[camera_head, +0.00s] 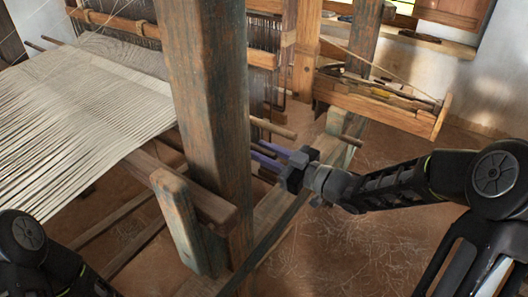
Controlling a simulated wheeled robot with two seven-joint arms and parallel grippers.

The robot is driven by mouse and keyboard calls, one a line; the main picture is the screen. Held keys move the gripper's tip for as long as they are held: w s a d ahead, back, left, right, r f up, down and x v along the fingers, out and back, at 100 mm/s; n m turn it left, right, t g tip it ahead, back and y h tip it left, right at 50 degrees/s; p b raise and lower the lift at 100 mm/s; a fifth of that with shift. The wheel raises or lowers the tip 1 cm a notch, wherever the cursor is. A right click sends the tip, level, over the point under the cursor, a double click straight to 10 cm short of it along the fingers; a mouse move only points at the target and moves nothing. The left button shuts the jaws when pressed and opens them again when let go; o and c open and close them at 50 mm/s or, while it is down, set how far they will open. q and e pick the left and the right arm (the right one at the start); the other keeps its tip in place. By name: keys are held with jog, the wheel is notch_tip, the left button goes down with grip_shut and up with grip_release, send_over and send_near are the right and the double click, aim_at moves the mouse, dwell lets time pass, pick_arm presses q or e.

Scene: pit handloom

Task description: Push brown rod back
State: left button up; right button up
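A light brown rod (274,128) sticks out to the right from behind the thick wooden post, its rounded end free. A second short brown rod (351,141) juts from a wooden upright farther right. I cannot tell which one the task means. My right gripper (262,154) reaches in from the right, just below the first rod and beside the post. Its two purple fingers look apart, with nothing visible between them; the post may hide their tips. Contact with a rod cannot be made out. My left arm shows at the bottom left, but its gripper is out of view.
The thick post (207,100) stands in front of the loom's middle. White warp threads (85,105) stretch across the left. A short wooden stub (176,220) stands at the front. A wooden tray (385,107) with tools is at the back right. Brown floor lies open below right.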

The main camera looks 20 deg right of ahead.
grip_shut()
dwell(1.0)
